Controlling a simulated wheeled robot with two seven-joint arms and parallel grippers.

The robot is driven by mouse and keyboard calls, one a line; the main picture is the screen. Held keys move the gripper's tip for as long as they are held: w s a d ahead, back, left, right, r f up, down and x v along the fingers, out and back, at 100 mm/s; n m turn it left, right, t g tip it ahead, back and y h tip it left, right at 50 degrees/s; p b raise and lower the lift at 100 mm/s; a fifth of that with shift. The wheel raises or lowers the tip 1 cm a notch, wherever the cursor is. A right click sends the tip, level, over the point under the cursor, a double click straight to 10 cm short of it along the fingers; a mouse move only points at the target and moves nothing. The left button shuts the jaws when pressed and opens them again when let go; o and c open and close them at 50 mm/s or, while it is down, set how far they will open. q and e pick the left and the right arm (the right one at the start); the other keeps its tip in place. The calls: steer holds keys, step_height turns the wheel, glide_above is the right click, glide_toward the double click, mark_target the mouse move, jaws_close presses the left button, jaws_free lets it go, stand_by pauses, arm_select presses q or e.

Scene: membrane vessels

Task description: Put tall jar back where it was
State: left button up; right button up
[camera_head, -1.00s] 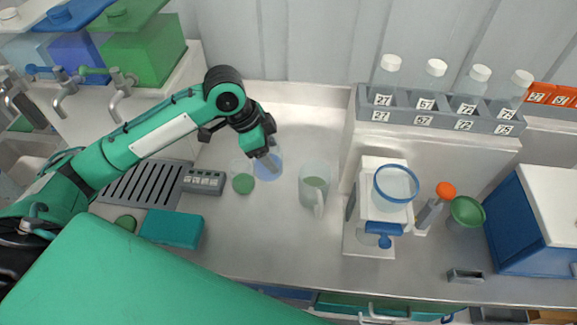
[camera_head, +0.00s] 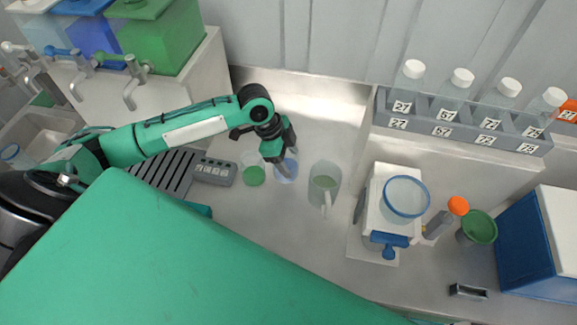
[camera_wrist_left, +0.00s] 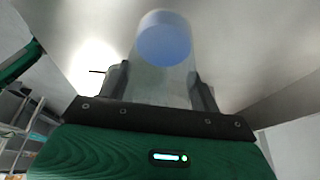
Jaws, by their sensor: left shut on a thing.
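A clear tall jar with blue at its base (camera_head: 290,168) is by the fingers of my left gripper (camera_head: 281,163) in the head view. In the left wrist view the clear jar (camera_wrist_left: 165,70) stands between the two fingers of the gripper (camera_wrist_left: 160,92), its blue round end away from the palm. The gripper is shut on it. I cannot tell whether the jar touches the counter. A similar clear jar with green at its base (camera_head: 253,175) stands just to the left. My right gripper is not in view.
A clear jug (camera_head: 325,183) stands close on the right. A grey labelled block (camera_head: 214,171) is left of the green jar. Further right are a white device (camera_head: 375,215) and a green funnel (camera_head: 480,228). Numbered bottles stand in a raised rack (camera_head: 460,128). The counter in front is bare.

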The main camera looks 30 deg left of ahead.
arm_select(q)
step_height(320, 180, down, 2)
steer(key=shift+f, duration=0.1)
step_height(320, 180, down, 3)
steer(key=shift+f+p, duration=0.15)
steer(key=shift+p, duration=0.45)
steer(key=shift+f, duration=0.15)
steer(key=shift+f, duration=0.1)
steer(key=o, duration=1.2)
steer(key=b+v, duration=0.2)
steer(key=v, duration=1)
steer(key=shift+b, duration=0.4)
